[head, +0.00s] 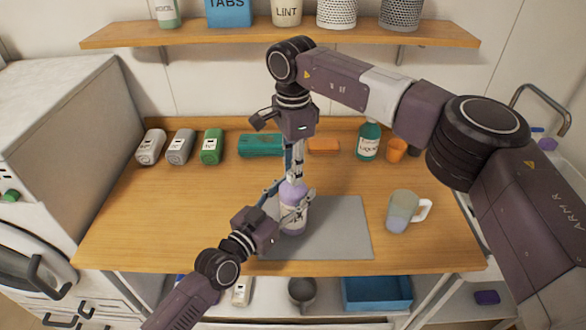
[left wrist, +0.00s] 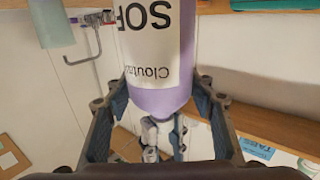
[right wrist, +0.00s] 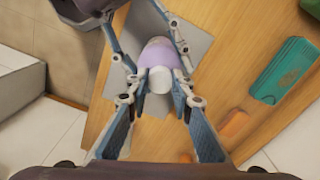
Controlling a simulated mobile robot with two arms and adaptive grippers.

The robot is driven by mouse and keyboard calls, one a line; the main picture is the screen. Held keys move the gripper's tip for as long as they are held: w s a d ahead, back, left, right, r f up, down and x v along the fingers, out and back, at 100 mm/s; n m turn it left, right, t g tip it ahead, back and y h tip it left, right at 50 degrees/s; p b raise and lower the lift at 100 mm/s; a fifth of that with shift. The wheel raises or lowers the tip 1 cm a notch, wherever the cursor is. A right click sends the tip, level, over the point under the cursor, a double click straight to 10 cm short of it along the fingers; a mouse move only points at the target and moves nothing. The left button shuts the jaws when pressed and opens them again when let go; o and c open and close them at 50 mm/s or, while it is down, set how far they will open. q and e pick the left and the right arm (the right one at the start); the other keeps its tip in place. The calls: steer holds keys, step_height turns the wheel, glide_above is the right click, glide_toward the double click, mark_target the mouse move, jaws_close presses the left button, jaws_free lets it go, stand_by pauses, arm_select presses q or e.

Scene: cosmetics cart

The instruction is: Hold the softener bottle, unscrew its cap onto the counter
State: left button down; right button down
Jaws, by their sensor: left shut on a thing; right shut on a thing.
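The softener bottle (head: 295,218) is lilac with a white label and looks upright over the grey mat (head: 345,232); I cannot tell whether its base touches it. My left gripper (head: 288,207) is shut on the bottle's body from the front left. In the left wrist view the bottle (left wrist: 160,98) fills the space between the fingers. My right gripper (head: 295,175) points down from above, shut on the cap. In the right wrist view the white cap (right wrist: 160,79) sits between the fingertips, over the lilac bottle shoulder (right wrist: 157,54). In the head view the fingers mostly hide the cap.
A mug (head: 402,211) stands right of the mat. Behind are a teal bottle (head: 369,140), an orange cup (head: 397,150), a teal case (head: 261,145) and an orange block (head: 323,145). Several small containers (head: 180,147) stand at back left. The counter's left front (head: 150,225) is clear.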

steer(key=shift+r, duration=0.2)
steer(key=shift+r, duration=0.9)
steer(key=shift+r, duration=2.05)
arm_select(q)
steer(key=c, duration=0.8)
jaws_free()
